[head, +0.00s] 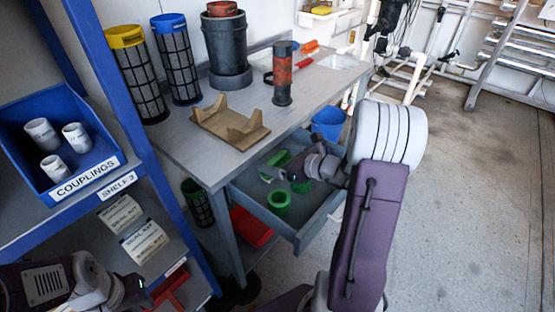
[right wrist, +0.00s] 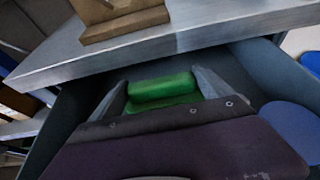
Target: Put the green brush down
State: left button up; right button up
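The green brush (head: 275,164) shows low in the open drawer under the bench, beside the tip of my right gripper (head: 288,172). In the right wrist view the green brush (right wrist: 162,90) lies between the two grey fingers of my right gripper (right wrist: 160,84) and fills the gap, with a finger against each side. I cannot tell whether its underside touches the drawer floor. My left gripper (head: 138,291) is at the lower left by the shelf, small and dark, its fingers unclear.
The open drawer (head: 323,214) also holds green rings (head: 279,200). The grey bench top (head: 190,150) above carries a brown cradle (head: 232,125), a red-and-black cylinder (head: 282,75) and mesh filters (head: 138,80). A blue bucket (head: 328,122) stands beyond the drawer. A blue shelf with couplings is at left.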

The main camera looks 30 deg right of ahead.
jog(key=shift+o, duration=0.3)
jog(key=shift+r+p, duration=0.3)
jog(key=shift+p, duration=0.05)
jog(key=p+v, duration=0.3)
jog(key=v, duration=0.9)
jog(key=shift+d+f, duration=0.1)
